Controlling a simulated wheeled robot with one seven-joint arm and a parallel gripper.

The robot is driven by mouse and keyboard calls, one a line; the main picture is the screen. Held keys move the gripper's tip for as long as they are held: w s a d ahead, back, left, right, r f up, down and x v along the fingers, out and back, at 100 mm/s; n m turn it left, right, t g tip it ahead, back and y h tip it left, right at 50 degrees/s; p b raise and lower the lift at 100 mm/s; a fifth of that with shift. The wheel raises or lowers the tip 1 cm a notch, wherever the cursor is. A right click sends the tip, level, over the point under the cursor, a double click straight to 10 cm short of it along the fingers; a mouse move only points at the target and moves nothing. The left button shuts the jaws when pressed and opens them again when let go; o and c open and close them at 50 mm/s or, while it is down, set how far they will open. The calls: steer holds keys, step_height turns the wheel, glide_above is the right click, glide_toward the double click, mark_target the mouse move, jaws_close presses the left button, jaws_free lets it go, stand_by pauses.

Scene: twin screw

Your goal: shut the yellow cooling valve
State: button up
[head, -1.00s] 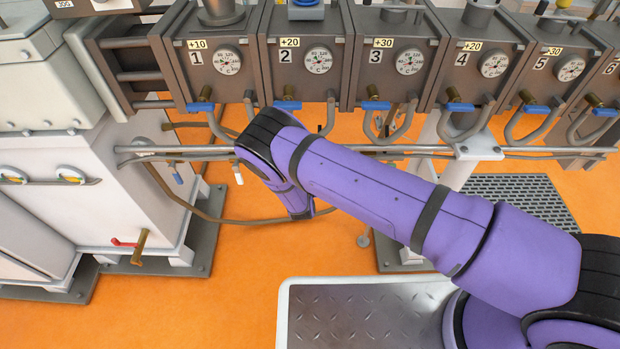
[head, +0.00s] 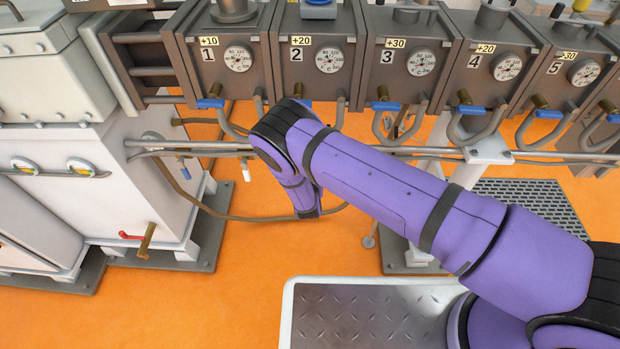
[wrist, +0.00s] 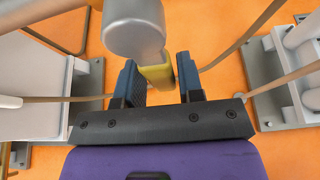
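The yellow valve handle (wrist: 160,74) shows in the wrist view below a grey round valve end (wrist: 134,36). My gripper (wrist: 157,72) is open, with its two dark blue-padded fingers on either side of the yellow handle. The handle sits nearer the left finger, and a clear gap shows on the right. I cannot tell whether the left finger touches it. In the head view my purple forearm and wrist hang down in front of the pipe, and the yellow handle and the fingers are hidden there.
A white-tipped valve (head: 245,170) and a blue-handled valve (head: 184,168) hang from the pipe left of my wrist. A row of numbered grey boxes with blue-handled taps (head: 385,106) stands above. A brown hose (head: 240,217) passes behind my wrist. Orange floor is clear below.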

steer(key=shift+o, duration=0.8)
steer(key=v, duration=1)
steer(key=shift+s, duration=0.4)
steer(key=shift+r, duration=0.1)
